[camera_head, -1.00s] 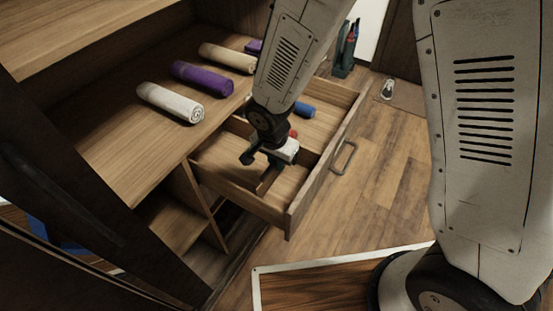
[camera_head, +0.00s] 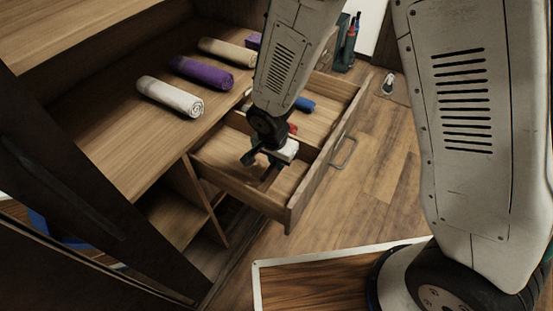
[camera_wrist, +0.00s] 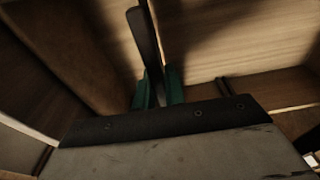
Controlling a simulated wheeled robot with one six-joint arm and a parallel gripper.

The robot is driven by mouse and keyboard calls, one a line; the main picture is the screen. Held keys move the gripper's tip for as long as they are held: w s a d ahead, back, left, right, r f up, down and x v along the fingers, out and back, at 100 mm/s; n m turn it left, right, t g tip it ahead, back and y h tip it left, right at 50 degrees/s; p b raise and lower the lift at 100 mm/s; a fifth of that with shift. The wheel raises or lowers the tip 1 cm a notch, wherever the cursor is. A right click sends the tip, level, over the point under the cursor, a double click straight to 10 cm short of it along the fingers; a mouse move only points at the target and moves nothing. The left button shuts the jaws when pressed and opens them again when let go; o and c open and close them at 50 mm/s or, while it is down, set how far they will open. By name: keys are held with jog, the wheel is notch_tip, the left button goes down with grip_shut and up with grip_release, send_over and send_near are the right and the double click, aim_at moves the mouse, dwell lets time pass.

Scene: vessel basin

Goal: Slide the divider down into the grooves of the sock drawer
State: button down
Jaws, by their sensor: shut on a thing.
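The sock drawer (camera_head: 289,216) is pulled out of the wooden cabinet, and its inside shows from above. My gripper (camera_head: 262,164) is inside the near part of the drawer, shut on the divider (camera_head: 268,180), a thin brown board mostly hidden below the gripper. In the wrist view my gripper's green fingertips (camera_wrist: 158,92) close on a thin dark upright strip, which seems to be the divider's edge (camera_wrist: 146,50). The grooves are hidden, and I cannot tell whether the divider sits in them.
A blue roll (camera_head: 304,104) and a red roll (camera_head: 292,129) lie in the drawer's far part. White (camera_head: 168,96), purple (camera_head: 201,73) and cream (camera_head: 227,52) rolls lie on the cabinet top.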

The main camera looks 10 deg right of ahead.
jog(key=shift+f, duration=0.95)
jog(key=c, duration=1.4)
grip_release()
jog(key=r, duration=0.7)
jog(key=shift+s+a+r, duration=0.3)
jog(key=shift+s+r, duration=0.05)
jog(key=shift+s, duration=0.05)
